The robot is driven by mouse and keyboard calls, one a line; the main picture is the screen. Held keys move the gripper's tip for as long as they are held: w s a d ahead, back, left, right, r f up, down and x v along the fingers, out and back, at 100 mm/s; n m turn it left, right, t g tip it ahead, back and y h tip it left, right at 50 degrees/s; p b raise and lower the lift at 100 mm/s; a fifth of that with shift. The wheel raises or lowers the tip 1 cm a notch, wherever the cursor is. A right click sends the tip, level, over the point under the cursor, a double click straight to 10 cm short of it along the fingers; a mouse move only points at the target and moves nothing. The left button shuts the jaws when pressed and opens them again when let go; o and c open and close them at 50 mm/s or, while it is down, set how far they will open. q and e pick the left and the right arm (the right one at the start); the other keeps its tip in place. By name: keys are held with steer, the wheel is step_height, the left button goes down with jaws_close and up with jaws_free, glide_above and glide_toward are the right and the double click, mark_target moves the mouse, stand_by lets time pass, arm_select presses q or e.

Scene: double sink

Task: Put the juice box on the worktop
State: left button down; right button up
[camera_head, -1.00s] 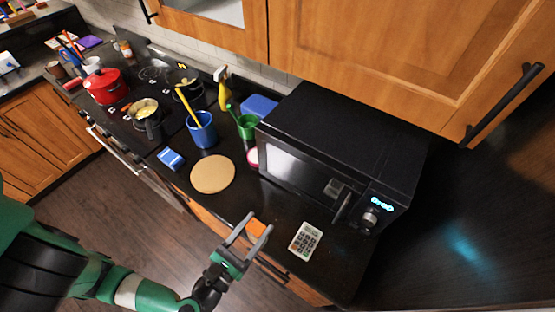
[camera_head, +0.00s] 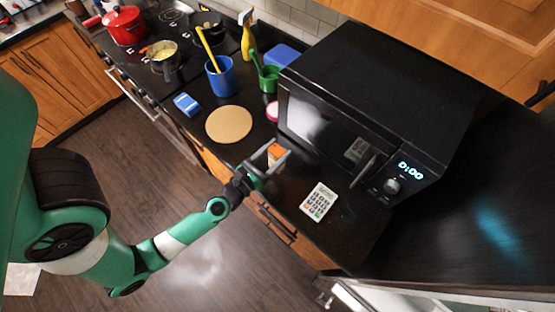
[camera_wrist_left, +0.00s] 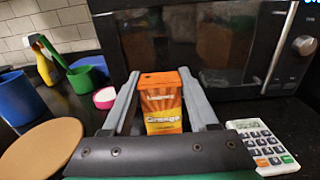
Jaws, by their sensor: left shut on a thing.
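The juice box (camera_head: 275,154) is a small orange carton. It stands upright in the left wrist view (camera_wrist_left: 161,105), with its front label showing. My left gripper (camera_head: 281,149) is shut on it, one grey finger on each side. The box is over the front part of the black worktop (camera_head: 282,198), in front of the microwave, between the round tan board and the calculator. I cannot tell whether its base touches the worktop. My right gripper is not in view.
The black microwave (camera_head: 372,95) stands behind the box. A white calculator (camera_head: 319,202) lies to its right, and a round tan board (camera_head: 228,124) to its left. A blue cup (camera_head: 222,80), a green cup (camera_head: 269,80) and a blue packet (camera_head: 187,104) are farther left.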

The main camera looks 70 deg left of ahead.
arm_select(q)
steer(key=shift+w+a+f+b, duration=0.15)
steer(key=shift+a+f, duration=0.1)
steer(key=shift+f, duration=0.2)
steer(key=shift+w+a+f+b, duration=0.1)
steer(key=shift+a+f+b, duration=0.1)
steer(key=shift+f, duration=0.2)
steer(key=shift+w+a+r, duration=0.1)
steer(key=shift+a+f, duration=0.2)
steer(key=shift+f, duration=0.15)
steer(key=shift+w+f+b, duration=0.1)
steer(key=shift+f+b, duration=1.55)
steer(key=shift+b, duration=0.25)
steer(key=shift+c, duration=0.8)
jaws_free()
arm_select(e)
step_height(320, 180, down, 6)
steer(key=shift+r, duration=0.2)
arm_select(q)
steer(key=shift+r, duration=0.1)
